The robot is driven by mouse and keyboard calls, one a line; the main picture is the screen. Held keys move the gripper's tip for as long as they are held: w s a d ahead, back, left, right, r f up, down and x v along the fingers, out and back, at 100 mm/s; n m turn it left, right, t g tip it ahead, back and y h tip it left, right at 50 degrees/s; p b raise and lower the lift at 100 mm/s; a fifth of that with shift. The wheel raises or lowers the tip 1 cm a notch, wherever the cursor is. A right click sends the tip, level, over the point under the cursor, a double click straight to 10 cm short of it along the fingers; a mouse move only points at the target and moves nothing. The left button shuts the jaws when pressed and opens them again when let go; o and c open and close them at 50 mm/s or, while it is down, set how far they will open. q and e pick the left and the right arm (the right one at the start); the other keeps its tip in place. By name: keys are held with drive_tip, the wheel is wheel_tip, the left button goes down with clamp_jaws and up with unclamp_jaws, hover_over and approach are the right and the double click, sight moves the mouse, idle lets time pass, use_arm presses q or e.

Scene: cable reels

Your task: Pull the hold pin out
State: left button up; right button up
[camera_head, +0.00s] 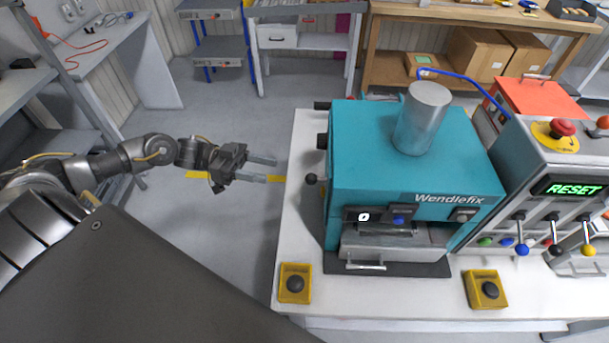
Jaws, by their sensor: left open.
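A teal machine marked "Wendlefix" (350,170) stands on a white bench. A black ball knob (311,179) sticks out of its left side, with two black cylindrical fittings, one (322,141) above the knob and one (321,105) further back. I cannot tell which of these is the hold pin. My left gripper (268,169) is open and empty, left of the machine, with its two fingers pointing right towards the knob. A gap shows between the fingertips and the knob. My right gripper is not in view.
The white bench (288,225) has two yellow button boxes, at left (295,270) and right (475,274). A grey control panel (545,155) reading "RESET" stands at the right, with a red button and levers. The grey floor (222,235) left of the bench is clear.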

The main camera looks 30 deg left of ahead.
sight(316, 179)
use_arm(q)
drive_tip(key=p+x, duration=0.4)
drive_tip(key=x, duration=0.7)
drive_tip(key=shift+w+a, duration=0.1)
drive_tip(key=shift+c, duration=0.5)
clamp_jaws()
